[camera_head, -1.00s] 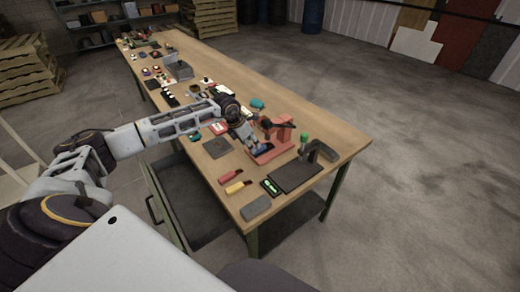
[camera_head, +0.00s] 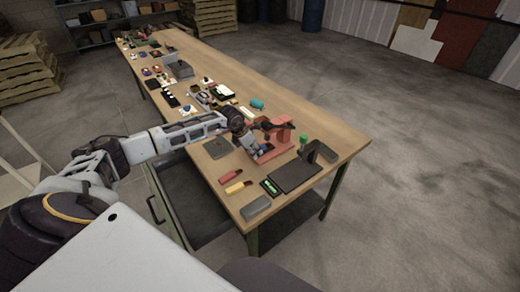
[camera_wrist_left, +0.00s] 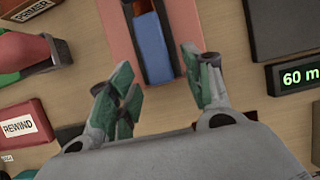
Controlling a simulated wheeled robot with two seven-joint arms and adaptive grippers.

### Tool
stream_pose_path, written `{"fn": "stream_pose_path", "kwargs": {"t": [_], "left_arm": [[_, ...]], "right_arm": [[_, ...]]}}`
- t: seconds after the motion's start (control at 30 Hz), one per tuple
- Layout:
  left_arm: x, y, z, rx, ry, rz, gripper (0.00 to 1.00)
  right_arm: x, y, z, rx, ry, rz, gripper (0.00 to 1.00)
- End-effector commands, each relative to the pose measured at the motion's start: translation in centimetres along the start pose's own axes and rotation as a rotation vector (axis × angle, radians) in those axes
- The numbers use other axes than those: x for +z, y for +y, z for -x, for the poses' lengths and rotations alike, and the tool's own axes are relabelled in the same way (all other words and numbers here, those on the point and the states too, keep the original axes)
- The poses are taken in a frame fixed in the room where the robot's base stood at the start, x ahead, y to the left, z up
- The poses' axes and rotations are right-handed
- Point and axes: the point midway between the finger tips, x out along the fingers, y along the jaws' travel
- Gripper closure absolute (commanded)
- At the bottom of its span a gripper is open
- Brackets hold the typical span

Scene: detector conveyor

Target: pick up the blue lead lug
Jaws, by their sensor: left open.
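The blue lead lug (camera_wrist_left: 152,48) shows in the left wrist view as a blue block in the slot of a salmon-red fixture (camera_wrist_left: 118,32). In the head view the fixture (camera_head: 283,149) stands near the table's front end, and a bit of blue (camera_head: 264,148) shows on it beside my gripper. My left gripper (camera_wrist_left: 166,88) is open, with green-padded fingers. Its fingertips lie to either side of the line of the lug, short of its near end, with nothing between them. I cannot tell the height gap. My right gripper is not in view.
A dark flat plate (camera_head: 295,175) and a small green-lit display (camera_head: 270,187) lie near the fixture. Red (camera_head: 232,177) and yellow (camera_head: 238,187) pieces and a grey block (camera_head: 256,207) lie toward the front edge. A green-topped item (camera_head: 303,141) stands right of the fixture.

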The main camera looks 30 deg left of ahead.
Motion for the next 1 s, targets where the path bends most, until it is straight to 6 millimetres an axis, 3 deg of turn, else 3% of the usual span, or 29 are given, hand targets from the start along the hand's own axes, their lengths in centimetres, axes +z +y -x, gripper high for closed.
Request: {"fn": "stream_pose_path", "kwargs": {"t": [0.4,0.77,1.0], "left_arm": [[0.0,-0.03,-0.01,-0.001,0.0,0.0,0.51],[0.0,-0.03,0.01,-0.001,0.0,0.0,0.98],[0.03,-0.02,0.04,0.0,0.0,0.0,1.0]], "right_arm": [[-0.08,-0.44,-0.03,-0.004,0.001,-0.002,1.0],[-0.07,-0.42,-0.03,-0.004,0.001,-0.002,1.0],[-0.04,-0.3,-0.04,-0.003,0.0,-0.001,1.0]]}}
